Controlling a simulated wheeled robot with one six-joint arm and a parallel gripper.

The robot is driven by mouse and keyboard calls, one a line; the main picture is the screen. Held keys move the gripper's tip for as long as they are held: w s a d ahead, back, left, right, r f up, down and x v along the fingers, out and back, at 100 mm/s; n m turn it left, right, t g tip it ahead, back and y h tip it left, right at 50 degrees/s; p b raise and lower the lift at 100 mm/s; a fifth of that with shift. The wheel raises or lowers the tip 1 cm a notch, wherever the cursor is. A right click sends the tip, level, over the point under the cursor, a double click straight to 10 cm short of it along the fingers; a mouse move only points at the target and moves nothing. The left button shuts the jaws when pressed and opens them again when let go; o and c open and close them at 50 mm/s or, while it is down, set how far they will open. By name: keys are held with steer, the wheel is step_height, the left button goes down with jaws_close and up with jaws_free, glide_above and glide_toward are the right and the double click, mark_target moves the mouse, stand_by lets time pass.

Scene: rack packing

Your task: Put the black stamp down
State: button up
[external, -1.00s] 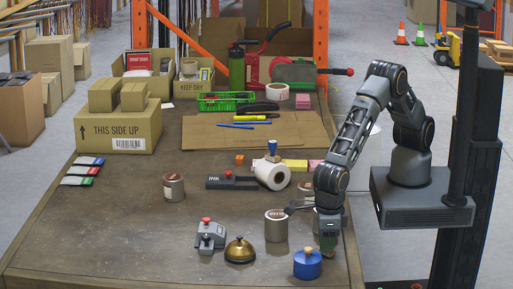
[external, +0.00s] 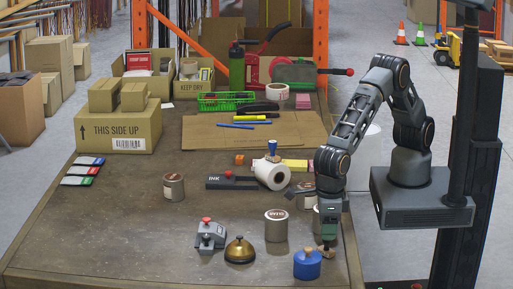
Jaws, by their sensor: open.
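A small tan, knob-like thing (external: 326,249) shows just below the fingertips, low at the table surface. It may be the handle of the black stamp, but it is too small to be sure, and I cannot make out a black body. Whether the fingers touch it is not clear.
The blue pot (external: 307,265), a brass bell (external: 240,250), a grey device with a red knob (external: 208,237) and a can (external: 276,226) stand nearby. The table's left front is clear.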

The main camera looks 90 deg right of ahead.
step_height(320, 180, up, 8)
steer(key=shift+f, duration=0.15)
steer(key=w+d+r+m+t, duration=0.15)
steer(key=d+r+m, duration=0.25)
steer(key=d+m, duration=0.7)
steer(key=w+d+r+m, duration=0.25)
steer(key=d+m, duration=0.55)
steer(key=d, duration=0.7)
steer(key=s+d+m+t, duration=0.1)
steer(key=s+d+m, duration=0.4)
steer(key=d+m, duration=0.2)
steer(key=s+d+f+m+t, duration=0.1)
steer(key=s+d+m, duration=0.3)
steer(key=d+m, duration=0.4)
steer(key=shift+s+f+m, duration=0.15)
steer(key=shift+s+m, duration=0.25)
steer(key=shift+m, duration=0.6)
steer(key=shift+d, duration=0.1)
step_height(320, 180, up, 3)
steer(key=p, duration=0.2)
steer(key=shift+p, duration=0.4)
